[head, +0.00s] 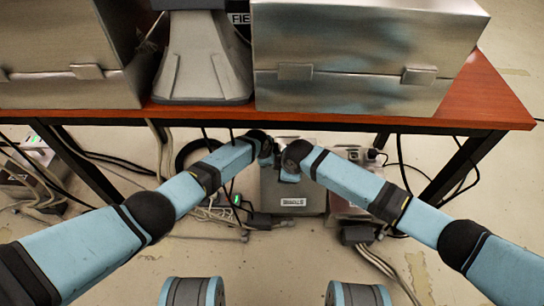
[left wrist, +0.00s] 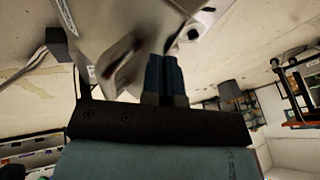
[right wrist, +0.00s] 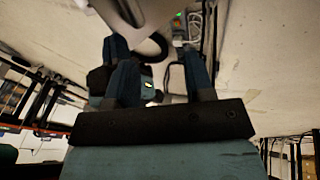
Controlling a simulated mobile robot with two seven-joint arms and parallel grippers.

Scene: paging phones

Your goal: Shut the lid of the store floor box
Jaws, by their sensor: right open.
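The grey store floor box (head: 293,198) stands on the floor under the table, its small white label facing me. Both hands cover its far part in the head view, so I cannot tell how its lid stands. My left gripper (head: 268,158) is above the box's far left part; in the left wrist view its fingers (left wrist: 165,75) are together, close to a grey box surface (left wrist: 105,40). I cannot tell whether they touch it. My right gripper (head: 289,172) is over the box, beside the left one; in the right wrist view its fingers (right wrist: 158,80) are apart with nothing gripped.
The red-brown table (head: 340,118) with dark legs spans above the box and carries metal boxes (head: 365,60) and a grey stand (head: 203,65). Another grey box (head: 345,205) stands close on the right. Cables and adapters (head: 262,221) lie around the floor. Floor nearer me is mostly clear.

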